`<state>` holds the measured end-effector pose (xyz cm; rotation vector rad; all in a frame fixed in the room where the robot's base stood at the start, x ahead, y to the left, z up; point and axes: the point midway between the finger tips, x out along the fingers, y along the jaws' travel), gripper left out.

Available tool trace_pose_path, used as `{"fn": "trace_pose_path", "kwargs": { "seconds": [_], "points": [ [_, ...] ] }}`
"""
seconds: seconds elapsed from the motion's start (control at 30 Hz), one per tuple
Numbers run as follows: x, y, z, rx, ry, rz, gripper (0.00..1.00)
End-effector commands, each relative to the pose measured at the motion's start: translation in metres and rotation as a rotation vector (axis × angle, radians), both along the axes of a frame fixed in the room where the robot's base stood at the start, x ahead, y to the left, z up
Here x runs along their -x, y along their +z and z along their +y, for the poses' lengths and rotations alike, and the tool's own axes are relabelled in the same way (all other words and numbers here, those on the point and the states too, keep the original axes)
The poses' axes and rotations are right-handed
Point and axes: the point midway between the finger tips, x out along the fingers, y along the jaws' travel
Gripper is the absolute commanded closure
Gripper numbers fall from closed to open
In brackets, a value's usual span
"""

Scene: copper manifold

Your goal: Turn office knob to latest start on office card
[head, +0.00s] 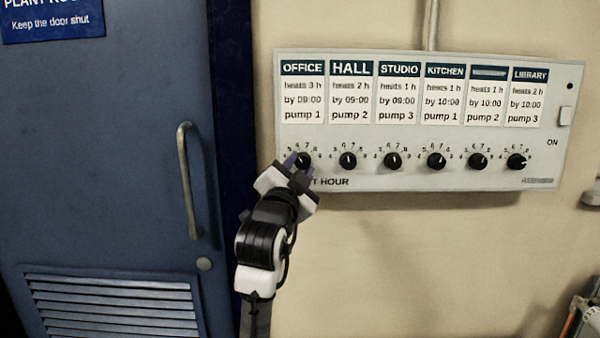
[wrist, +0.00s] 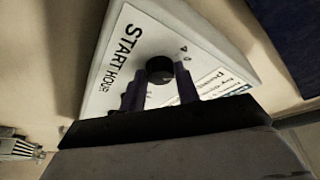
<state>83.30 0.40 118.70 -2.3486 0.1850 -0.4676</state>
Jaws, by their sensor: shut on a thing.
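The office knob (head: 304,160) is the leftmost black knob on the white control panel, partly hidden by my gripper (head: 296,161) in the head view. In the wrist view the round knob (wrist: 160,69) sits between the two dark fingertips of my gripper (wrist: 160,86), which are shut on it. Its pointer direction cannot be made out. The office card (head: 302,101) above it reads "heats 3 h", "by 09:00", "pump 1". Dial digits around the knob show, including 6, 7 and 8.
The panel (head: 420,182) carries a row of more knobs to the right, such as the hall knob (head: 348,160), each under its own card. A switch (head: 565,116) marked ON is at the right end. A blue door (head: 110,150) with a handle (head: 187,180) stands left.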

Motion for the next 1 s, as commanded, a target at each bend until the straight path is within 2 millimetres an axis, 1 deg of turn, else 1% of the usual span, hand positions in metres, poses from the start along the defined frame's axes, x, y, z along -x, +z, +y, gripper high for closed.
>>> {"fn": "trace_pose_path", "kwargs": {
  "seconds": [0.2,0.4,0.63,1.0],
  "points": [
    [0.0002,0.0014,0.0020,-0.151,0.002,-0.001,0.91],
    [-0.0002,0.0020,0.0025,-0.240,0.002,0.001,0.91],
    [-0.0003,0.0024,0.0019,-0.286,0.000,0.000,0.91],
    [-0.0003,0.0027,0.0019,-0.293,-0.001,0.001,0.91]
  ]
}}
